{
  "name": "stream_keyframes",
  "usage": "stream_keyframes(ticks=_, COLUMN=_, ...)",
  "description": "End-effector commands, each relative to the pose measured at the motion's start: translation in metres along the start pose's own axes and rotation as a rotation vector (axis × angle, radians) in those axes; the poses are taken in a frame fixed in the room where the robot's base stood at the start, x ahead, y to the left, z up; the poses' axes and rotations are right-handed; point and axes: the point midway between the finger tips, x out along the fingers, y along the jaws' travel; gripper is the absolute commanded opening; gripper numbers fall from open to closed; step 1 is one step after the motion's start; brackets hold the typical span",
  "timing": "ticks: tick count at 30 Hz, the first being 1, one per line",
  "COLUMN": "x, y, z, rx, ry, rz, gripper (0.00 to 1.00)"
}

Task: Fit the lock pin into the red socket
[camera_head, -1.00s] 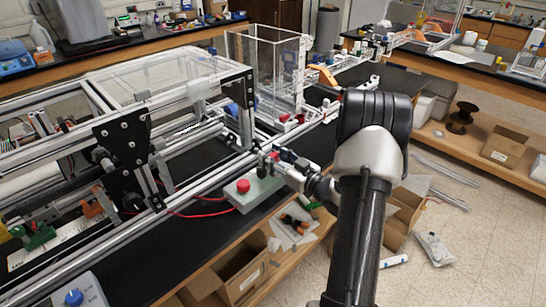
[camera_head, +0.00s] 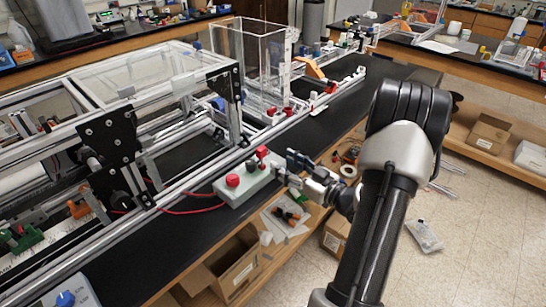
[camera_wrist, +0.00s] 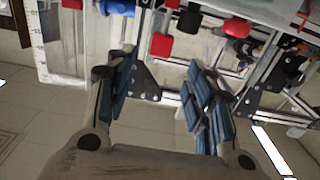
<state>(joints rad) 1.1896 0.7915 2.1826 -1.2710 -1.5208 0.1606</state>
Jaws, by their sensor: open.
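My gripper (camera_head: 294,161) is just off the right end of a grey control box, above the bench's front edge. In the wrist view my gripper (camera_wrist: 165,88) has its blue-padded fingers spread, with nothing held between them. The grey box (camera_head: 232,198) carries a red round knob (camera_head: 233,180), a dark knob (camera_head: 251,166) and a red block (camera_head: 262,151). In the wrist view a red piece (camera_wrist: 161,45) and another red piece (camera_wrist: 236,27) show beyond the fingers. I cannot tell which red piece is the socket, and I cannot make out the lock pin.
The aluminium extrusion frame (camera_head: 165,190) runs along the black bench left of the gripper. A clear box (camera_head: 250,60) stands behind it, with small red parts (camera_head: 287,112) on the rail. Cardboard boxes (camera_head: 235,265) sit on the shelf below.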

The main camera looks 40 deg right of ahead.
Motion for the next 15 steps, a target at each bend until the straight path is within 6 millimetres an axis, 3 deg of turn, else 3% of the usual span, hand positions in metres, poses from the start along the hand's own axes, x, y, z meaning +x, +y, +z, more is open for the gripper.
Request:
stream_keyframes(ticks=6, x=-0.019, y=0.0, z=0.0, rx=-0.001, ry=0.0, rz=0.0, gripper=0.49)
stream_keyframes(ticks=15, x=-0.021, y=0.0, z=0.0, rx=-0.001, ry=0.0, rz=-0.001, gripper=0.49)
